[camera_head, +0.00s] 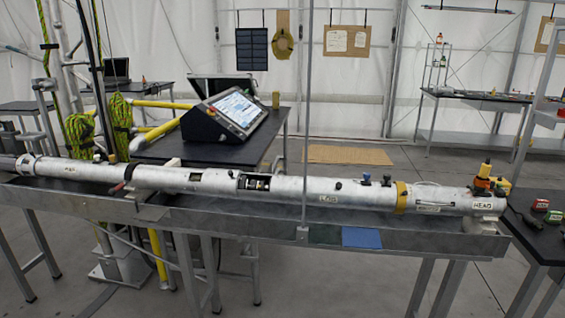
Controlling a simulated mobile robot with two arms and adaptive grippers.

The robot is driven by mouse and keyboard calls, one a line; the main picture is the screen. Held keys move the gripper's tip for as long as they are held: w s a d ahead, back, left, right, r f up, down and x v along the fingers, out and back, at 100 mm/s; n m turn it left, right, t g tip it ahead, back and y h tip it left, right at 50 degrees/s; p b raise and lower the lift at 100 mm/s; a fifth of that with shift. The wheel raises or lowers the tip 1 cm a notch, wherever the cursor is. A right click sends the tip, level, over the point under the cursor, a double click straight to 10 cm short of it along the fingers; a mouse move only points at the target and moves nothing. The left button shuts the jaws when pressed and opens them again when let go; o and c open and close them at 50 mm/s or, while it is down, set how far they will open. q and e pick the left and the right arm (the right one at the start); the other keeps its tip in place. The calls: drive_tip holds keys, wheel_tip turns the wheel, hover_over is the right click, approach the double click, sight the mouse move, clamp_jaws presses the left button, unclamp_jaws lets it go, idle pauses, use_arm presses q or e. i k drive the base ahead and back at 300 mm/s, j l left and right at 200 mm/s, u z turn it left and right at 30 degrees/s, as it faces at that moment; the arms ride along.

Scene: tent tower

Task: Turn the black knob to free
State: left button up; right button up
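A long silver tube (300,188) lies in a metal trough across the view, with a "HEAD" label at its right end. A small black knob (338,185) sits on the tube right of its dark opening. I cannot tell which of these is the task's knob, and no lock or free marking is readable. Neither of my grippers is in view.
A metal trough (250,222) on legs carries the tube. A thin vertical pole (305,110) rises in front of it. A tilted screen console (225,115) stands on a black table behind. A dark table (540,235) with red items is at right.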

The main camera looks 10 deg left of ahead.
sight(386, 177)
drive_tip(key=i+l+u, duration=0.2)
drive_tip(key=u, duration=0.3)
drive_tip(key=i+l+u, duration=0.1)
drive_tip(key=l+u, duration=0.35)
drive_tip(key=i+l+u, duration=0.1)
drive_tip(key=l+u, duration=0.4)
